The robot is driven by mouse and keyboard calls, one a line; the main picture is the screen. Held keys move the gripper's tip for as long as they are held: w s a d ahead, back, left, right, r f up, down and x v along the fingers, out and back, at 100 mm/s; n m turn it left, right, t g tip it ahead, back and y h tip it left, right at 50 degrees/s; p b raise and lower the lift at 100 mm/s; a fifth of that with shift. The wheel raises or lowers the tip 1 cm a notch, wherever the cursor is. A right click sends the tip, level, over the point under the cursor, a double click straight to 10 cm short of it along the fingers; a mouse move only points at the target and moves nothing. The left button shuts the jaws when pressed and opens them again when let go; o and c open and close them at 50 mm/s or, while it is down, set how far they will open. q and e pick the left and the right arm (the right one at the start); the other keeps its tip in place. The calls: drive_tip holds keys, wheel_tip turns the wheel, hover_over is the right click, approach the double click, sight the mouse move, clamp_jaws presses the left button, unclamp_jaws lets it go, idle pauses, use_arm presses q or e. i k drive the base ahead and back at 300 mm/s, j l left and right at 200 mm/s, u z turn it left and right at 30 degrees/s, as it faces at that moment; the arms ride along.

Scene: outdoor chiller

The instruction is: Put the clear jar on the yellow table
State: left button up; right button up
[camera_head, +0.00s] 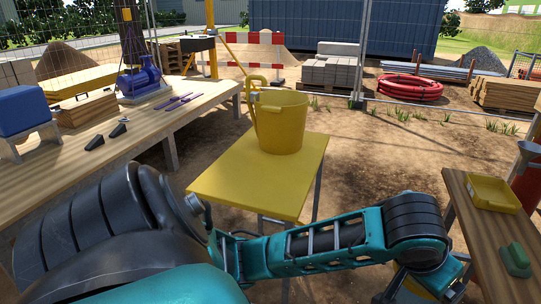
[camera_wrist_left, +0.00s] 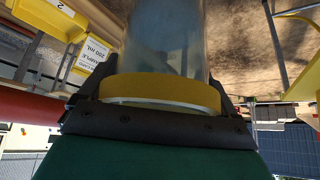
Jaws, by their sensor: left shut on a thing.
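The clear jar (camera_wrist_left: 163,40) is in the left wrist view, with a yellow band or lid (camera_wrist_left: 160,92) at its end nearest my gripper. My left gripper (camera_wrist_left: 160,84) is shut on it, with dark fingers on both sides. In the head view, my left arm reaches across to the lower right; the jar and the fingers cannot be made out there. The yellow table (camera_head: 218,190) stands in the middle of the head view, beyond my arm. A yellow bucket (camera_head: 281,122) stands upright on its far part; the near part is bare. My right gripper is not in view.
A long wooden bench (camera_head: 50,190) at left holds a blue box (camera_head: 22,110), a blue machine (camera_head: 140,80) and small tools. A wooden table (camera_head: 470,230) at right holds a yellow tray (camera_head: 493,193) and a green object (camera_head: 516,260). A white sample label (camera_wrist_left: 95,52) shows beside the jar.

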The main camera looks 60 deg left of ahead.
sight(255, 179)
drive_tip(key=i+u, duration=0.1)
drive_tip(key=u, duration=0.3)
drive_tip(key=j+u, duration=0.1)
drive_tip(key=u, duration=0.35)
drive_tip(key=i+u, duration=0.15)
drive_tip(key=u, duration=0.25)
drive_tip(key=i+u, duration=0.15)
drive_tip(key=u, duration=0.2)
drive_tip(key=i+l+u, duration=0.15)
drive_tip(key=u, duration=0.2)
drive_tip(key=i+l+u, duration=0.15)
drive_tip(key=u, duration=0.2)
drive_tip(key=i+l+u, duration=0.2)
drive_tip(key=l, duration=0.15)
drive_tip(key=i+l+u, duration=0.15)
drive_tip(key=l, duration=0.2)
drive_tip(key=i, duration=0.05)
